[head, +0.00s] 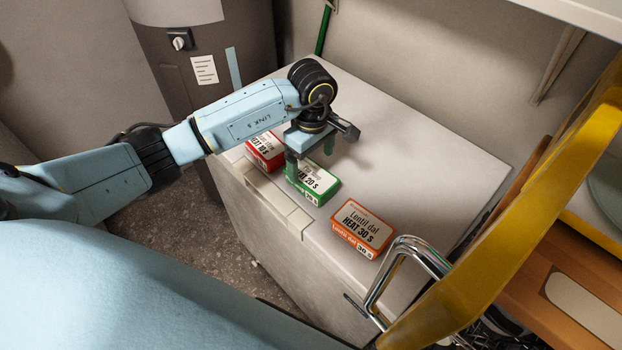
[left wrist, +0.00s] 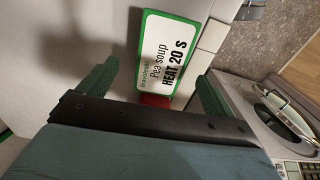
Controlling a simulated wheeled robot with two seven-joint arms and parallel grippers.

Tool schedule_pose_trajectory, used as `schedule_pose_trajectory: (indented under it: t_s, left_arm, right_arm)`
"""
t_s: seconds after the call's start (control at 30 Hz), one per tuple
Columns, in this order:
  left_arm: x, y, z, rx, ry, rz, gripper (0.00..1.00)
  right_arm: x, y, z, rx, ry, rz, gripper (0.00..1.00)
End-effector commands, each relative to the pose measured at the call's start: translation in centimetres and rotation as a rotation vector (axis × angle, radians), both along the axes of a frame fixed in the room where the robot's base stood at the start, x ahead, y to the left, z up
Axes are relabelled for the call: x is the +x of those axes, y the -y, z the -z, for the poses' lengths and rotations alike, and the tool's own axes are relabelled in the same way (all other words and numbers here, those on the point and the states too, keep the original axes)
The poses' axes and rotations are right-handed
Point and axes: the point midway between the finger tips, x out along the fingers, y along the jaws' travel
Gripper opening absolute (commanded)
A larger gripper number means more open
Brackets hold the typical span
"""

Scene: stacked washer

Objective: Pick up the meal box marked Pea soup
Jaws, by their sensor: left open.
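The Pea soup meal box (head: 313,181) is green and white, marked HEAT 20 S, and lies flat on the pale appliance top (head: 420,150). In the left wrist view the Pea soup box (left wrist: 166,55) shows its full name, between the lines of the two fingers. My left gripper (head: 309,160) is open above the box and points down. Its open fingers also show in the left wrist view (left wrist: 156,85), with nothing held. The gripper hides part of the box's far left side in the head view. My right gripper is not in view.
A red meal box (head: 266,150) lies just left of the Pea soup box, and an orange Lentil dal box (head: 362,229) lies to its right. A chrome rail (head: 395,270) and a yellow frame (head: 500,215) stand at the right. The appliance top behind the boxes is clear.

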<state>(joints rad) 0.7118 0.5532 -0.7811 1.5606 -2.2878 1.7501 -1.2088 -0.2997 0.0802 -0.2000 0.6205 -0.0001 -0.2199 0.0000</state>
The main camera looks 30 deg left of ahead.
Motion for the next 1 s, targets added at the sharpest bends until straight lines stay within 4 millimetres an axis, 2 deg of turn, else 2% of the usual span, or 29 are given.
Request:
schedule_pose_trajectory:
  t_s: [0.27, 0.5, 0.8, 0.83, 1.0]
  left_arm:
    - [-0.3, 0.3, 2.3, -0.003, -0.004, 0.0, 0.91]
    - [-0.4, 0.4, 5.7, -0.002, -0.003, -0.002, 0.91]
    - [-0.4, 0.4, 6.4, -0.001, 0.001, 0.0, 0.91]
    - [-0.4, 0.4, 6.4, -0.001, 0.001, 0.0, 0.9]
    - [-0.4, 0.4, 6.3, -0.001, 0.001, 0.0, 0.67]
  right_arm:
    - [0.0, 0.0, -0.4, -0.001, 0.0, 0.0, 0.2]
    - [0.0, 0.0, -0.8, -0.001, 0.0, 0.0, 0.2]
    - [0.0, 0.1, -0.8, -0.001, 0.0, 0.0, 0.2]
    - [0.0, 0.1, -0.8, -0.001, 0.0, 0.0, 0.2]
    - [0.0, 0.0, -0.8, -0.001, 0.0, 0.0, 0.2]
